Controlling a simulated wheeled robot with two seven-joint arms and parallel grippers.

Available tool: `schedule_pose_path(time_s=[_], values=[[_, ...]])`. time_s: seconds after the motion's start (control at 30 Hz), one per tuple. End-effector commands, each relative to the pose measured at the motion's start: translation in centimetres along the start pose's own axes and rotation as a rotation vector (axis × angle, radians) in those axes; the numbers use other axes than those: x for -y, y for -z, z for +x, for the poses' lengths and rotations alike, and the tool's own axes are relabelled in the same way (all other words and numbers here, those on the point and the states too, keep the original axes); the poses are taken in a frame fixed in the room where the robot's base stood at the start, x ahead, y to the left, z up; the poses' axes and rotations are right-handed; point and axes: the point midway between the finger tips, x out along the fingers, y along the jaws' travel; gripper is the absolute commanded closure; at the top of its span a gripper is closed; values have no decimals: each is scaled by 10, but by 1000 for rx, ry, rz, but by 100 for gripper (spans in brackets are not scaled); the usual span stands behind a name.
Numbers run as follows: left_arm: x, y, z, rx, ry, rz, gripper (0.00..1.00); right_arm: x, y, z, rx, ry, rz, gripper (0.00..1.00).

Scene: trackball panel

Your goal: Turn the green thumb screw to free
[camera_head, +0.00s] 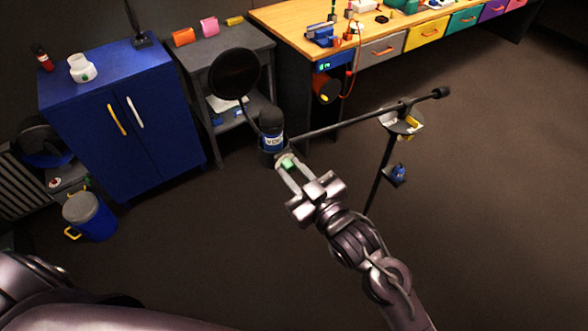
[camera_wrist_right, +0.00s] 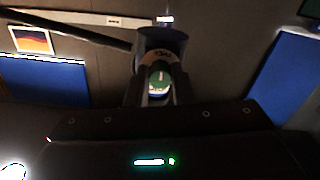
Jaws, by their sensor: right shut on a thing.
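The green thumb screw (camera_head: 287,162) is at the lower end of the dark microphone (camera_head: 271,122), which hangs from a black boom arm (camera_head: 335,124). My right gripper (camera_head: 285,165) reaches up from the lower right, and its two fingers are shut on the screw. In the right wrist view, the green screw (camera_wrist_right: 158,80) sits between the fingers with a pale mark on its face; its sides are hidden. Whether the screw's marking stands at free cannot be read. My left gripper is not in view.
A round black pop filter (camera_head: 234,73) stands upper left of the microphone. The stand's pole (camera_head: 380,172) rises right of my gripper. A blue cabinet (camera_head: 150,130), grey shelf (camera_head: 232,45) and workbench (camera_head: 285,15) stand behind. The floor at right is clear.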

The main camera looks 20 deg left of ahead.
Motion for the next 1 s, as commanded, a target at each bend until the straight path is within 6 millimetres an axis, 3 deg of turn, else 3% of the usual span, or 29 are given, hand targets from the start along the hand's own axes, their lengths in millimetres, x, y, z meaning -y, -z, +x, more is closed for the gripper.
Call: schedule_pose_path(time_s=[0.43, 0.47, 0.6, 1.0], values=[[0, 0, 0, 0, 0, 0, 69, 1, -2, 0, 3, 1, 11, 100], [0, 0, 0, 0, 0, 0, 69, 1, -2, 0, 3, 1, 11, 76], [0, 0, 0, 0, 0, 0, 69, 1, -1, 0, 2, 1, 10, 58], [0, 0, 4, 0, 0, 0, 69, 0, -3, -9, 2, 0, 9, 57]])
